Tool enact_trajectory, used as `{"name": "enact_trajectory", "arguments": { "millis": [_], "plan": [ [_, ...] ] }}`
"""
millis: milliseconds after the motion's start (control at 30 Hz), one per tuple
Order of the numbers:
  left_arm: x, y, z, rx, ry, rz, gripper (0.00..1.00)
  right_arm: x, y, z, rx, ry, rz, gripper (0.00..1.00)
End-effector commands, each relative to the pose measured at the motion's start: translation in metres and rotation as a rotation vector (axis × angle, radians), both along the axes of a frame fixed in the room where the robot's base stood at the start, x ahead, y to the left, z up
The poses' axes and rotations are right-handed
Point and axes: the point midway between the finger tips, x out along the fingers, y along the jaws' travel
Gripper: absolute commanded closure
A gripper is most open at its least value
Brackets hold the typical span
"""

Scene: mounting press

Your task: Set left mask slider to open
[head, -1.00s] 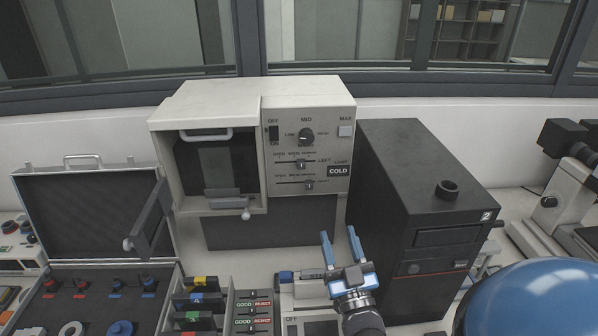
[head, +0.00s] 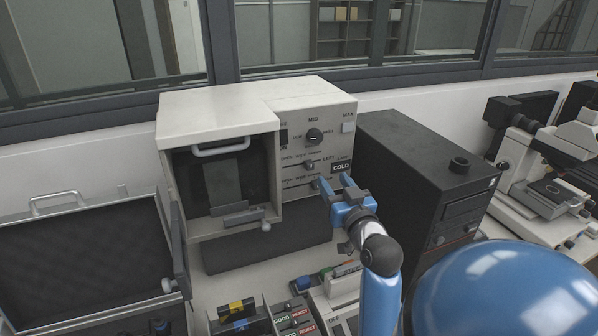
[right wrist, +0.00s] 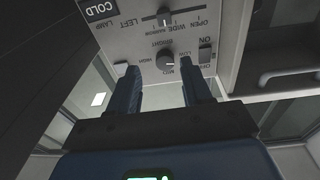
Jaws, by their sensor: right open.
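The left mask slider (head: 309,166) is the upper slider on the pale panel of the press box, marked LEFT. Its knob stands mid-track, near the WIDE and NARROW marks and away from OPEN. It also shows, upside down, at the top of the right wrist view (right wrist: 166,17). A second slider (head: 316,184) sits below it, partly behind my fingers. My right gripper (head: 337,184) is open and empty in front of the panel's lower right. In the right wrist view its fingers (right wrist: 161,82) are spread apart, clear of the left slider knob. My left gripper is not in view.
A brightness dial (head: 314,136) sits above the sliders and a COLD lamp display (head: 341,167) to their right. A black computer tower (head: 412,150) stands close on the right. An open case (head: 90,262) is at left, and GOOD/REJECT trays (head: 292,316) are below.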

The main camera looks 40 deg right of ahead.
Motion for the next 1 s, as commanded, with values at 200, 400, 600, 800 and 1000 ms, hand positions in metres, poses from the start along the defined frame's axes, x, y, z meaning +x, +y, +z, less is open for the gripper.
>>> {"name": "enact_trajectory", "arguments": {
  "millis": [200, 400, 600, 800, 1000],
  "plan": [
    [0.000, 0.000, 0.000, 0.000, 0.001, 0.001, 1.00, 0.006, 0.010, -0.017, 0.007, 0.085, 0.053, 0.51],
    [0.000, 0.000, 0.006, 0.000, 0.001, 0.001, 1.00, 0.020, 0.006, -0.018, -0.003, 0.102, 0.056, 0.51],
    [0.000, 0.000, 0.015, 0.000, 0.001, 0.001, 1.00, 0.049, -0.003, -0.017, -0.003, 0.101, 0.056, 0.51],
    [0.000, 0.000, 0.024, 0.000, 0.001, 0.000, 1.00, 0.079, -0.012, -0.017, -0.003, 0.100, 0.054, 0.51],
    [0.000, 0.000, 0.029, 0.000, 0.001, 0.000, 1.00, 0.099, -0.019, -0.018, -0.003, 0.100, 0.054, 0.51]
  ]
}}
